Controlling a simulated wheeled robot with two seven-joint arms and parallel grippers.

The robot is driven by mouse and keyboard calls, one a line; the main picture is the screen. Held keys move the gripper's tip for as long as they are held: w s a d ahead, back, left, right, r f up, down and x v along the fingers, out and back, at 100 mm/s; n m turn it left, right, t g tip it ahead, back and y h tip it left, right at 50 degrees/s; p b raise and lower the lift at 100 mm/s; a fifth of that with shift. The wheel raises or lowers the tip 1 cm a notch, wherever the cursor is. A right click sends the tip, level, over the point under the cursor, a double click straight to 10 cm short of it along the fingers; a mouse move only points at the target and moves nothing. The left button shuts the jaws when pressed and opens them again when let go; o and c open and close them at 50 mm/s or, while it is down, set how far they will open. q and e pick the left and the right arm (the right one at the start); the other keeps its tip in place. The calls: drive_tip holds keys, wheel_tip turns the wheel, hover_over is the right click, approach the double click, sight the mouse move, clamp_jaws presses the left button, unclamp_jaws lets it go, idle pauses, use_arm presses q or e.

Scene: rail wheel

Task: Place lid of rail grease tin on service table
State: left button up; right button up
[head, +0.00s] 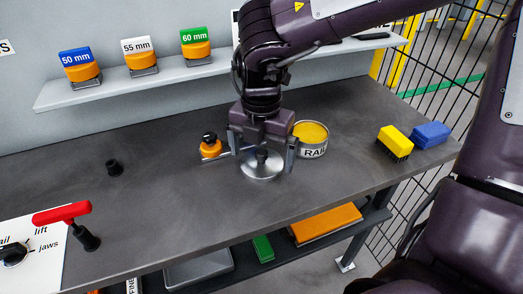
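The rail grease tin (311,143) stands without a lid on the dark service table (180,190), showing yellow grease; its label is partly visible. A round silver lid (262,171) with a dark knob is left of the tin, flat and apparently on the table top. My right gripper (263,160) points down over the lid. Its fingers are wide apart, one on each side of the lid, and do not appear closed on the knob. My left gripper is not in view.
An orange item with a black knob (210,146) stands close left of my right gripper. A yellow brush (394,142) and blue block (431,134) lie at the right. A red-handled lever (62,213) stands front left. A shelf (110,91) holds size-marked blocks. The table's left middle is mostly clear.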

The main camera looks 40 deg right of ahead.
sight(262, 152)
drive_tip(key=shift+r, duration=0.2)
use_arm(q)
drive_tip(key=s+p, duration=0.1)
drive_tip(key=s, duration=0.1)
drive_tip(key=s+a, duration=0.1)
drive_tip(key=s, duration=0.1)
drive_tip(key=shift+p, duration=0.4)
use_arm(e)
wheel_tip(262, 152, up, 12)
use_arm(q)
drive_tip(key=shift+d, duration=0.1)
